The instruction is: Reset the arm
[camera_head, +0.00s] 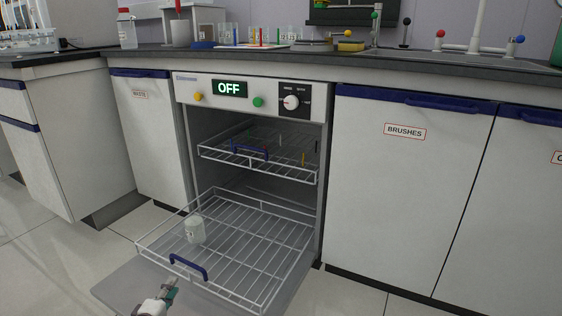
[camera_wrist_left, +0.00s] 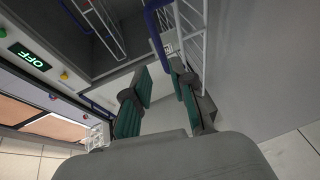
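My left gripper (camera_head: 170,284) is at the bottom of the head view, just in front of the blue handle (camera_head: 188,267) on the pulled-out lower rack (camera_head: 250,262). In the left wrist view its green-padded fingers (camera_wrist_left: 160,78) stand apart with nothing between them. My right gripper is in neither view.
A pale beaker (camera_head: 195,230) stands on the lower rack's left side. The upper rack (camera_head: 270,155) is partly out of the washer (camera_head: 248,97), whose display reads OFF. The lowered door (camera_head: 120,290) lies under the lower rack. Cabinets flank the washer; floor is free at left.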

